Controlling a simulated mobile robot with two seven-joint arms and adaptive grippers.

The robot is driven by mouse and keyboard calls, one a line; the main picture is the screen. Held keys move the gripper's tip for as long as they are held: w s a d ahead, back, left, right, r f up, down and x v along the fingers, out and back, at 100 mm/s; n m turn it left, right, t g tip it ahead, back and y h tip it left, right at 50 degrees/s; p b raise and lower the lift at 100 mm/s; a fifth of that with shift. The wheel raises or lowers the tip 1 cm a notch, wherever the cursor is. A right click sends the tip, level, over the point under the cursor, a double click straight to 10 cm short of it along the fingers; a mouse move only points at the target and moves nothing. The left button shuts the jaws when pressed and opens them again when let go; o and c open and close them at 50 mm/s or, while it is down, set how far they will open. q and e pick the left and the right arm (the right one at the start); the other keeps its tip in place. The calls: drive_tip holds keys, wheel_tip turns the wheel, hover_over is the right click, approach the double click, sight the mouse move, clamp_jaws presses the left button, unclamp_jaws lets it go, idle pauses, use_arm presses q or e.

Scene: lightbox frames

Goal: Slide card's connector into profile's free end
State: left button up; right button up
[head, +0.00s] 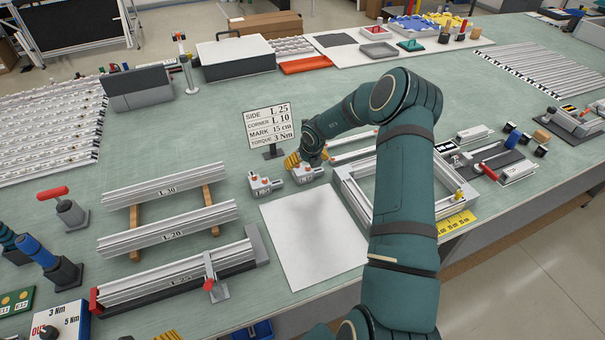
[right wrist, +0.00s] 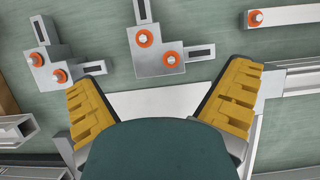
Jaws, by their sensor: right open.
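The sign card (head: 269,124) stands behind the connectors and reads SIDE L 25, CORNER L 10, MARK 15 cm, TORQUE 3 Nm. Two grey L-shaped connectors with orange-ringed screws lie on the table: a left one (head: 263,184) (right wrist: 55,62) and a right one (head: 307,173) (right wrist: 165,48). Their small labels are unreadable. Pale profiles form a frame (head: 348,191) to their right; my arm covers part of it. My right gripper (head: 303,160) (right wrist: 158,100) is open and empty, above the table by the connectors. My left gripper is not in view.
A white sheet (head: 312,235) lies in front of the connectors. Racked profiles L 30 (head: 165,186) and L 20 (head: 168,228) are at left. A profile bar (right wrist: 290,15) with an orange-ringed screw shows top right in the wrist view. Green table is clear behind the racked profiles.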

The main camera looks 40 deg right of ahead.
sight(302, 168)
drive_tip(key=x, duration=0.5)
drive_tip(key=shift+w+a+f, duration=0.1)
drive_tip(key=shift+w+a, duration=0.05)
drive_tip(key=c, duration=1.3)
